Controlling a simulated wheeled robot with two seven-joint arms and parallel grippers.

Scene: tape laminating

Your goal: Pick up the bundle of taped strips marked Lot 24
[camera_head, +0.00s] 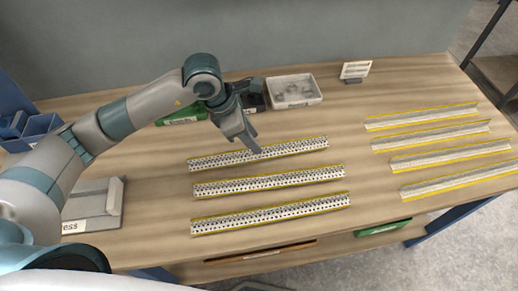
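Several long perforated strips with yellow edges lie on the wooden table. Three are in the middle: a far one (290,148), a middle one (270,182) and a near one (270,213). Several paler, yellow-edged strips lie at the right, among them a far one (420,117) and a near one (460,180). No Lot 24 mark can be read on any of them. My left gripper (253,142) points down at the far middle strip and covers a small part of its back edge. Whether it touches the strip, and how wide its fingers are, is unclear. My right gripper is out of view.
A light tray (293,91) and a small white sign (355,70) stand at the back. A grey press block (95,205) is at the left, with blue bins (38,126) behind it. Bare table separates the strip groups.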

